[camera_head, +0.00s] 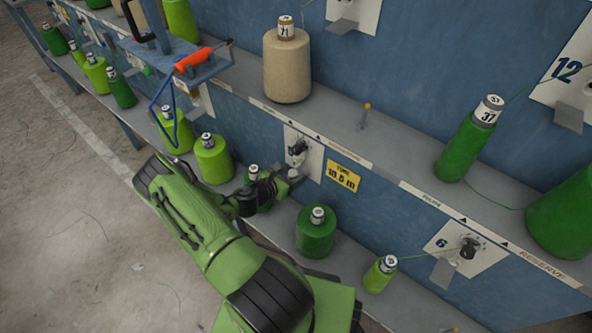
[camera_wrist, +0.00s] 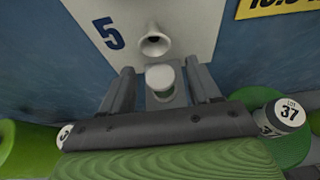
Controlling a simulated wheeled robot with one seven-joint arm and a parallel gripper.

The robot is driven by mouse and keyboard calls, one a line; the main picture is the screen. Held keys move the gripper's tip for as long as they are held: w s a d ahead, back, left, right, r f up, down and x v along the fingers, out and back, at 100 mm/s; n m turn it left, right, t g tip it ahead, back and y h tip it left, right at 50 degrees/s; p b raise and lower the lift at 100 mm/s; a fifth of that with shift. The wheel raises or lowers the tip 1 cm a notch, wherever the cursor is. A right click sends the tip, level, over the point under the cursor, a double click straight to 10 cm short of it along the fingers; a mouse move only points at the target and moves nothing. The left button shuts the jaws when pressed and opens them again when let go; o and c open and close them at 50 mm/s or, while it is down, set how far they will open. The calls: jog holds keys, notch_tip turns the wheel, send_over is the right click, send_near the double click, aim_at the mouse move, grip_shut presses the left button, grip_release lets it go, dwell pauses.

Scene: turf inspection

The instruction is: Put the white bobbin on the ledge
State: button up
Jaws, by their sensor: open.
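The white bobbin (camera_wrist: 160,77) is a small round-topped piece between my fingers, below the funnel-shaped eyelet (camera_wrist: 155,44) of the panel marked 5 (camera_wrist: 190,25). It also shows as a small pale spot in the head view (camera_head: 293,174). It appears to stand on the narrow grey ledge (camera_wrist: 168,99) that juts from the panel; its base is partly hidden. My gripper (camera_wrist: 160,68) is open, one finger on each side of the bobbin, with a visible gap on both sides. In the head view my gripper (camera_head: 284,181) reaches the panel from the left.
Green yarn cones stand on the lower shelf, including a dark green one (camera_head: 316,236) right of my gripper and a lighter one (camera_head: 213,160) left. A beige cone (camera_head: 287,68) stands on the upper shelf. A blue-grey tray with an orange-handled tool (camera_head: 194,60) is at upper left.

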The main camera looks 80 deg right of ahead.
jog(key=p+v, duration=0.1)
jog(key=v, duration=0.8)
jog(key=shift+w+r, duration=0.1)
jog(key=w+a+r+m+t+y, duration=0.2)
jog(key=w+a+r+m+y, duration=0.2)
jog(key=w+a+r+m, duration=0.3)
jog(key=w+a+r+m+t+y, duration=0.3)
jog(key=w+a+r+m, duration=0.25)
jog(key=a+r, duration=0.4)
jog(key=s+a+r+t+y, duration=0.2)
jog(key=s+a+r+t, duration=0.1)
jog(key=a+r, duration=0.5)
jog(key=s+a+r+t+y, duration=0.2)
jog(key=s+a+r, duration=0.4)
jog(key=a, duration=0.4)
jog(key=shift+a+r+m+t+y, duration=0.4)
jog(key=shift+r+y, duration=0.3)
jog(key=shift+r, duration=0.2)
